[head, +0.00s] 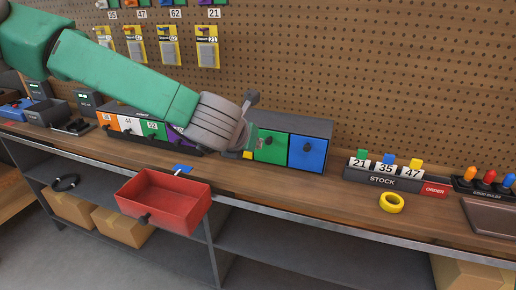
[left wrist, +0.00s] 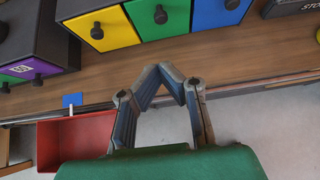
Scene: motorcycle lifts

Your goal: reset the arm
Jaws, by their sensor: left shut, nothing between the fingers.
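My left arm comes in from the left in the head view, with its green links and grey wrist over the workbench. The left gripper (left wrist: 172,85) shows in the left wrist view, its fingertips together and empty above the bench's front edge. In the head view its fingers are mostly hidden behind the wrist. Beyond the wrist is a cabinet with a green drawer (head: 271,147) and a blue drawer (head: 307,152). A yellow drawer (left wrist: 100,27) also shows in the left wrist view. My right gripper is not in either view.
A yellow tape ring (head: 391,203), a STOCK holder (head: 383,180) and a red ORDER block (head: 435,190) stand to the right. A pegboard (head: 400,80) rises behind. The bench between cabinet and tape is clear.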

